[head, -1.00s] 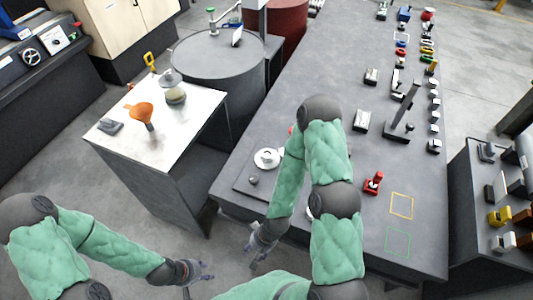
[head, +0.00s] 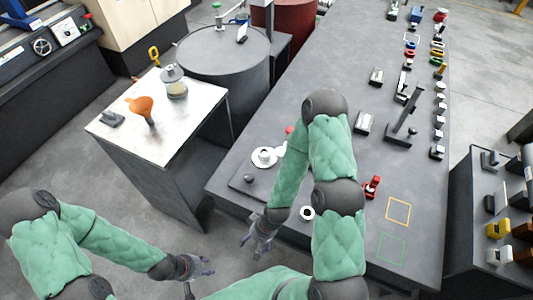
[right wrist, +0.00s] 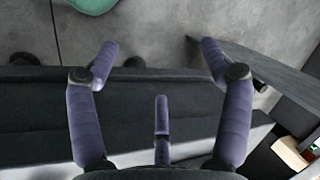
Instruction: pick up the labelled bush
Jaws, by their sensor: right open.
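I cannot make out a label that marks one thing as the bush. A small white ring with a dark centre (head: 307,213) lies on the long grey bench (head: 300,130), right beside my right forearm. A white flanged round part (head: 264,157) sits near the bench's left edge. My right gripper (head: 261,246) hangs beyond the bench's near left edge, left of the ring. In the right wrist view its fingers (right wrist: 160,75) are spread, with nothing between them. My left gripper (head: 203,268) is low over the floor, apart from everything; its fingers are too small to judge.
A red clamp-like part (head: 372,187) stands near yellow and green outlined squares (head: 398,211). A dark upright stand (head: 405,115) and several small parts line the bench's right side. Floor between table and bench is open.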

